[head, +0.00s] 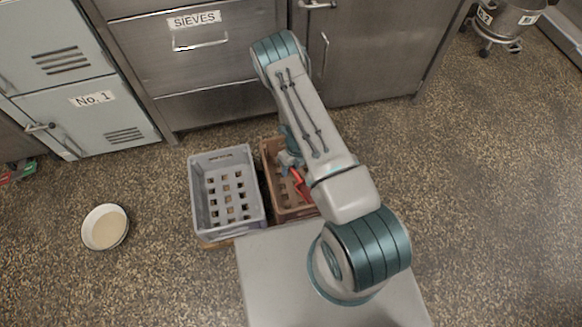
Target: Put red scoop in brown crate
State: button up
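The brown crate (284,208) stands on the floor in front of the steel cabinets, partly hidden behind my arm. The red scoop (300,184) shows as a small red shape over the crate's opening, beside my arm. My gripper (291,166) points down over the brown crate, right by the scoop. The arm hides part of the gripper and scoop. I cannot tell whether the fingers hold the scoop, or whether it touches the crate's bottom.
An empty grey crate (197,196) stands close to the left of the brown one. A white bowl with pale contents (105,228) is on the floor at left. A red and green item (18,172) lies at the far left edge.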

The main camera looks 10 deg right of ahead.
jog(key=shift+r, duration=0.1)
notch_tip(320, 180, up, 38)
jog(key=s+a+n+y+p, duration=0.25)
jog(key=n+p, duration=0.25)
jog(key=n, duration=0.9)
jog(key=s+d+r+n+t+h, duration=0.1)
jog(key=s+d+r+n+h, duration=0.1)
jog(key=s+r+n, duration=0.5)
jog(key=s+d+r+n+t+h, duration=0.1)
jog(key=s+d+r+n+h, duration=0.1)
jog(key=s+r+n, duration=0.6)
jog(key=shift+s+r+n, duration=0.3)
jog(key=shift+r+n, duration=0.2)
jog(key=shift+n, duration=0.6)
